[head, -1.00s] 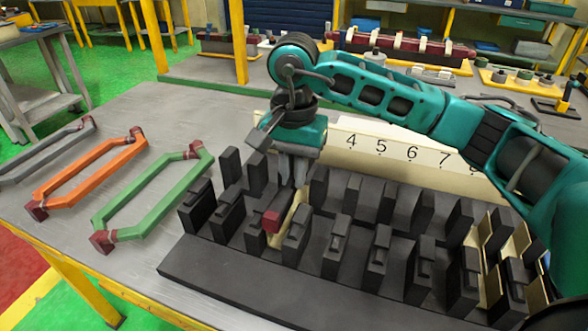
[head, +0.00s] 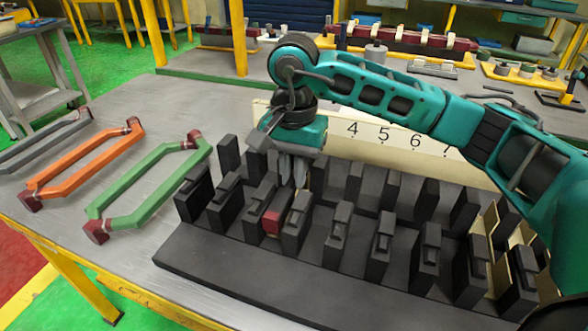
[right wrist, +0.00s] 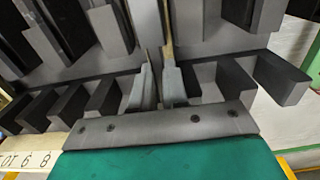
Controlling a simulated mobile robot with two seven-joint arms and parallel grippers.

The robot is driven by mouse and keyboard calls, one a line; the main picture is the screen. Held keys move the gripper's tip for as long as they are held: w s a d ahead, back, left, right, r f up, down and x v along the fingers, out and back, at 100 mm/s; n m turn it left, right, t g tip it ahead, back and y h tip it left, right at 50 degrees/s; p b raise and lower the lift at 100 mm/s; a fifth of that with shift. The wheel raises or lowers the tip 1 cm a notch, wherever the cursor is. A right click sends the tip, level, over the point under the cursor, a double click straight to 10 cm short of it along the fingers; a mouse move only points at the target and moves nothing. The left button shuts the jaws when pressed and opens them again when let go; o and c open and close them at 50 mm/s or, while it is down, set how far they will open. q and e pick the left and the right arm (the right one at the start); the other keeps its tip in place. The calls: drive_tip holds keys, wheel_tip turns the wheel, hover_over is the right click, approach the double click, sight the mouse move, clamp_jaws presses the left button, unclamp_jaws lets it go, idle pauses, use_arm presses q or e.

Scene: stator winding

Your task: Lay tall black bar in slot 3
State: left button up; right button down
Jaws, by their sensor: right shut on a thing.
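My right gripper (head: 292,182) points down among the black teeth of the stator block (head: 250,285). It is shut on a dark narrow piece, taken to be the tall black bar (head: 285,202), though it barely stands out from the teeth. The bar lies low between two rows of teeth, just behind a dark red block (head: 272,222). In the right wrist view the two fingers (right wrist: 160,88) close together over a narrow gap beside a cream strip. How deep the bar sits is hidden. The slot's number is hidden behind my gripper; my left gripper is out of view.
A cream number strip (head: 400,139) stands behind the block, with 4 to 7 readable. Green (head: 150,180), orange (head: 85,163) and grey (head: 45,138) coil frames lie at left. Cream liners (head: 488,225) show in slots at right. Bare grey table lies front left.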

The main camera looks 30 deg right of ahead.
drive_tip(key=shift+f+b, duration=0.45)
drive_tip(key=shift+f, duration=0.1)
drive_tip(key=shift+f+b, duration=0.55)
drive_tip(key=shift+f, duration=0.1)
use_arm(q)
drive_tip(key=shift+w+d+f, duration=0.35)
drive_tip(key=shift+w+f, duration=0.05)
use_arm(e)
drive_tip(key=shift+f, duration=0.15)
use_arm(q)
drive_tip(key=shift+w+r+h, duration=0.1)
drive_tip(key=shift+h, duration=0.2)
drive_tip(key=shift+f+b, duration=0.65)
use_arm(e)
drive_tip(key=shift+f, duration=0.45)
drive_tip(key=c, duration=1.1)
unclamp_jaws()
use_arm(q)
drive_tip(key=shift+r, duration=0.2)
use_arm(e)
drive_tip(key=shift+r, duration=0.2)
use_arm(q)
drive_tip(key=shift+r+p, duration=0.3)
drive_tip(key=shift+p, duration=0.1)
use_arm(e)
drive_tip(key=shift+r, duration=0.6)
